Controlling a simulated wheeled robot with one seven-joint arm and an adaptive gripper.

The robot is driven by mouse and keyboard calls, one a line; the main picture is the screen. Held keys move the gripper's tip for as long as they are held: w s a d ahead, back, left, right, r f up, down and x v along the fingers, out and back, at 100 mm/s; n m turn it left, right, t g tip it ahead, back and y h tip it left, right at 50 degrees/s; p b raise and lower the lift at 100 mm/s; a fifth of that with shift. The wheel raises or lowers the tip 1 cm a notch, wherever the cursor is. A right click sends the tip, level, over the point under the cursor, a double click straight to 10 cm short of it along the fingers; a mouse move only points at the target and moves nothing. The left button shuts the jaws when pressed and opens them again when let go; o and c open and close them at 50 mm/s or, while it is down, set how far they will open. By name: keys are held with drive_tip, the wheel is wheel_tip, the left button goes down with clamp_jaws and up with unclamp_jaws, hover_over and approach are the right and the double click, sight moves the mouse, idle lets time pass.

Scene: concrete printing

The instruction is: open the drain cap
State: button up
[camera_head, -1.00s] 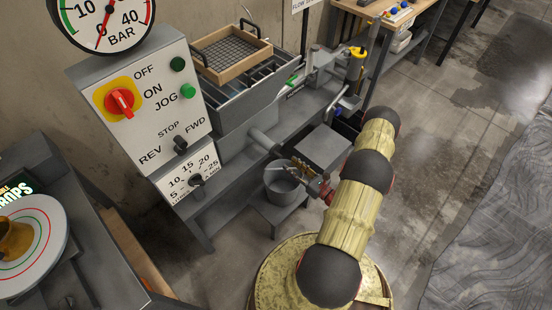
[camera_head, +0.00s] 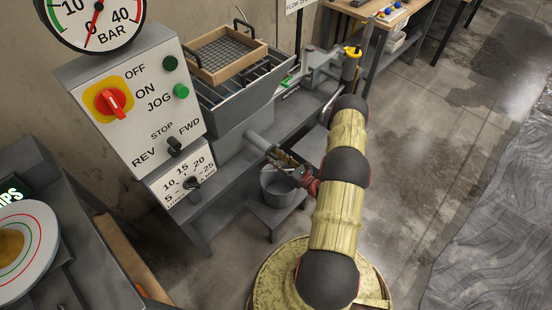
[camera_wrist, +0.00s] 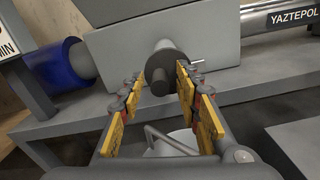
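The drain cap (camera_wrist: 166,68) is a dark grey round piece on the end of a short pipe coming from the machine's grey hopper body. A small bright pin sticks out at its right side. In the head view the drain pipe (camera_head: 257,142) points toward my gripper (camera_head: 281,160), which hides its end. In the wrist view my gripper (camera_wrist: 161,80) is open, with yellow-padded fingers on the left and right of the cap. The cap shows between and beyond the fingertips. I cannot tell whether a finger touches it.
A grey bucket (camera_head: 276,190) stands on a low stand under the drain. The control panel (camera_head: 150,100) is left of the pipe. The hopper (camera_head: 235,105) carries a wooden sieve tray (camera_head: 228,57). The floor to the right is clear up to a grey sheet (camera_head: 490,220).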

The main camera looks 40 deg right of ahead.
drive_tip(key=shift+c, duration=1.2)
clamp_jaws()
